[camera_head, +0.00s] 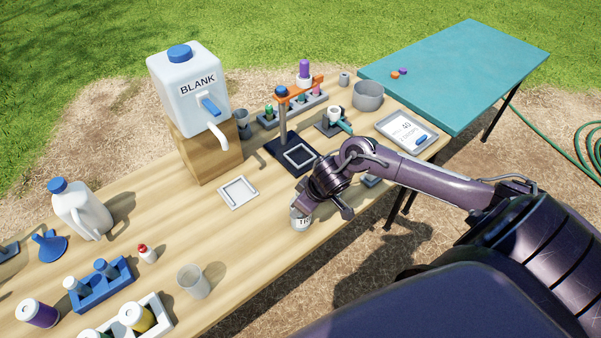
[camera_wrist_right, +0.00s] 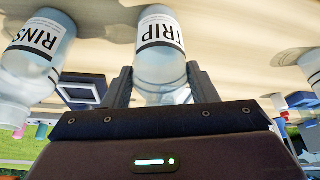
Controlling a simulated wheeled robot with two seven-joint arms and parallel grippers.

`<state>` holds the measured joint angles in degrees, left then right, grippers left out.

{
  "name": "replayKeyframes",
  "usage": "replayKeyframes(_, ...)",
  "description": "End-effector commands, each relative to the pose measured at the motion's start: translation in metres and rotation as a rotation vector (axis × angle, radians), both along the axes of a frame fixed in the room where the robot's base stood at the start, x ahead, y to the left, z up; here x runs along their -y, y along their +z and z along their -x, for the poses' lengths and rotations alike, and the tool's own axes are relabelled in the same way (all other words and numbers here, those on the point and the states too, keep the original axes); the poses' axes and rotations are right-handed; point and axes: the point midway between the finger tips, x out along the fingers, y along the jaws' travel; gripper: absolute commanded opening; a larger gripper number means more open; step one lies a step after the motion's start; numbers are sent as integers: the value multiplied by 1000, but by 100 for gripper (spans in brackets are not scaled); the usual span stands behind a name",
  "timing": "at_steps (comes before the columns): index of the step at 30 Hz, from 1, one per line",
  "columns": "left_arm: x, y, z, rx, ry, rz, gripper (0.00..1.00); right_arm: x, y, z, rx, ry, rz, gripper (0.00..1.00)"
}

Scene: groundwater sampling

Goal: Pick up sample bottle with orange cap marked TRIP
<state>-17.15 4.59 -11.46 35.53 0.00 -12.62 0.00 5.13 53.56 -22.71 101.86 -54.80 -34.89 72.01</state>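The sample bottle marked TRIP (camera_wrist_right: 160,45) is a clear bottle with a white label, seen upside down in the right wrist view. It stands between the two fingers of my right gripper (camera_wrist_right: 162,88), which lie flush against both its sides. Its top is hidden behind the gripper body, so I see no orange cap. In the head view the bottle (camera_head: 301,221) shows below my right gripper (camera_head: 325,205), at the table's near edge, with part of its label readable. I cannot tell if its base touches the table. My left gripper is out of view.
A square tray (camera_head: 238,192), a dark stand (camera_head: 283,160) and the BLANK container (camera_head: 190,90) are on the wooden table. A clear cup (camera_head: 193,281) stands nearer left.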

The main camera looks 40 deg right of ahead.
Motion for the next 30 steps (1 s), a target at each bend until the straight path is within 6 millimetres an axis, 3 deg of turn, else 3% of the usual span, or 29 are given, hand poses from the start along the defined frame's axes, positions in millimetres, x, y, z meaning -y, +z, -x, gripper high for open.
replayKeyframes(1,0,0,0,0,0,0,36,0,0,0,0,0,0,35)
replayKeyframes(6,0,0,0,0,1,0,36,0,0,0,0,0,0,13)
replayKeyframes(14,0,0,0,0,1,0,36,0,2,0,1,0,1,12)
replayKeyframes(19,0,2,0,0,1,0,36,0,12,-1,3,1,0,12)
replayKeyframes(23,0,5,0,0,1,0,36,0,31,-1,5,1,1,12)
replayKeyframes(30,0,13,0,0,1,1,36,1,98,-2,8,3,3,12)
